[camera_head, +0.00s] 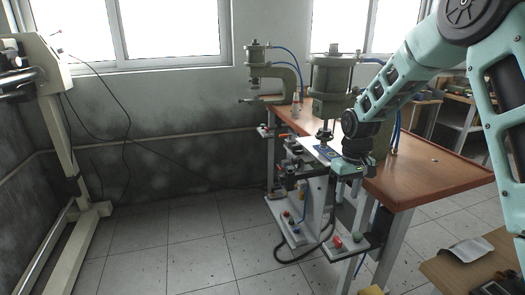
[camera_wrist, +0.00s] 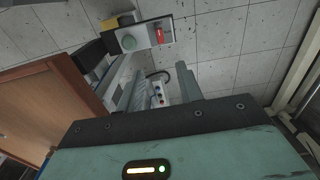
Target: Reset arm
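My arm reaches in from the right in the camera_head view. My gripper (camera_wrist: 159,88) shows two teal fingers standing apart in the wrist view, with nothing between them. Its teal body (camera_head: 350,170) is beside the near pneumatic press (camera_head: 331,80) in the camera_head view, over the edge of the wooden-topped bench (camera_head: 425,172). The fingertips are hard to make out in that view. A far press (camera_head: 255,60) stands at the bench's other end.
A control box (camera_head: 345,243) with red and green buttons juts out low by the bench; it shows in the wrist view (camera_wrist: 140,38). Another button box (camera_head: 294,226) is further back. Tiled floor (camera_head: 190,250) at left is clear. A pale metal frame (camera_head: 65,130) stands far left.

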